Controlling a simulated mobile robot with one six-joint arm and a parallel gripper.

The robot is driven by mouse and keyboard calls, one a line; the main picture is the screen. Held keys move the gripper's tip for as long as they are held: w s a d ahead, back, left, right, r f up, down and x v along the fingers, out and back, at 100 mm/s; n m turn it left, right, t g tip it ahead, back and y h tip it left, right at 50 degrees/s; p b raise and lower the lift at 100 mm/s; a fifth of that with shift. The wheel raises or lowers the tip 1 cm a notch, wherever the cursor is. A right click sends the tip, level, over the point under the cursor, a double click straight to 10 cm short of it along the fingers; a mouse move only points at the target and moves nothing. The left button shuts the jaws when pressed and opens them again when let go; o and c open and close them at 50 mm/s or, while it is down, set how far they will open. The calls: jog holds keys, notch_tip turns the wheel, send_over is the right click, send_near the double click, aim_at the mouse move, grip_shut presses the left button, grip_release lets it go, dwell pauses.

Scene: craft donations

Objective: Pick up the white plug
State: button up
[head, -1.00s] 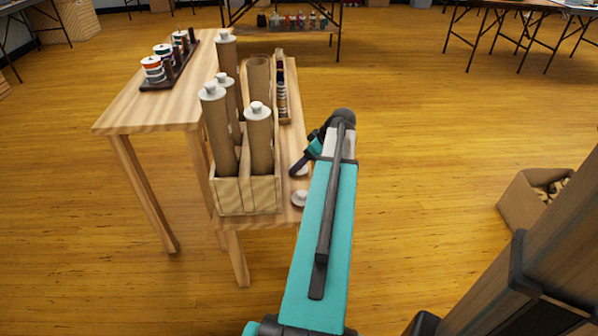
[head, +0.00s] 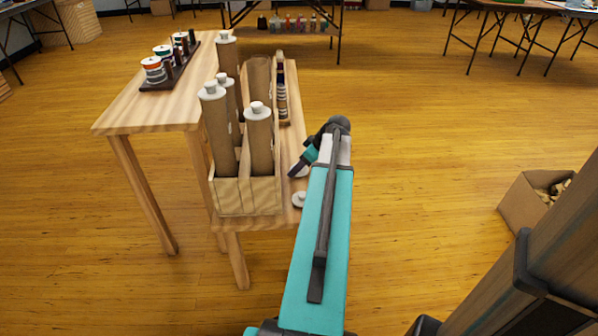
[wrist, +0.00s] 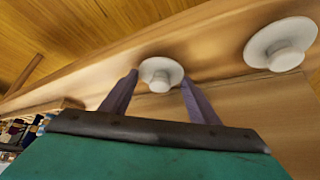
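Two loose white plugs lie on the tabletop strip beside the wooden crate. Each is a round disc with a short knob. In the wrist view, one white plug (wrist: 161,74) sits between and just beyond my fingertips, and the other (wrist: 281,45) lies off to the right. In the head view, the nearer loose plug (head: 299,199) is clear, while the farther one is mostly hidden by my gripper (head: 295,170). My gripper (wrist: 159,80) is open, its two dark fingers apart, low over the table. I cannot tell whether a finger touches the plug.
The wooden crate (head: 248,197) stands just left of my gripper, holding tall cardboard tubes, several with white plugs on top. A dark bottle (head: 281,85) stands in a narrow holder behind. A rack of paint cans (head: 170,68) is farther left.

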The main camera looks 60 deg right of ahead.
jog(key=c, duration=0.5)
jog(key=shift+r, duration=0.15)
jog(key=shift+r+p, duration=0.3)
jog(key=shift+r, duration=0.3)
notch_tip(320, 180, up, 2)
jog(key=shift+r+p, duration=0.1)
jog(key=shift+p, duration=0.3)
jog(key=s+a+r+p, duration=0.1)
jog(key=s+p, duration=0.1)
jog(key=s, duration=1.4)
jog(key=shift+a+r, duration=0.15)
jog(key=shift+a, duration=0.1)
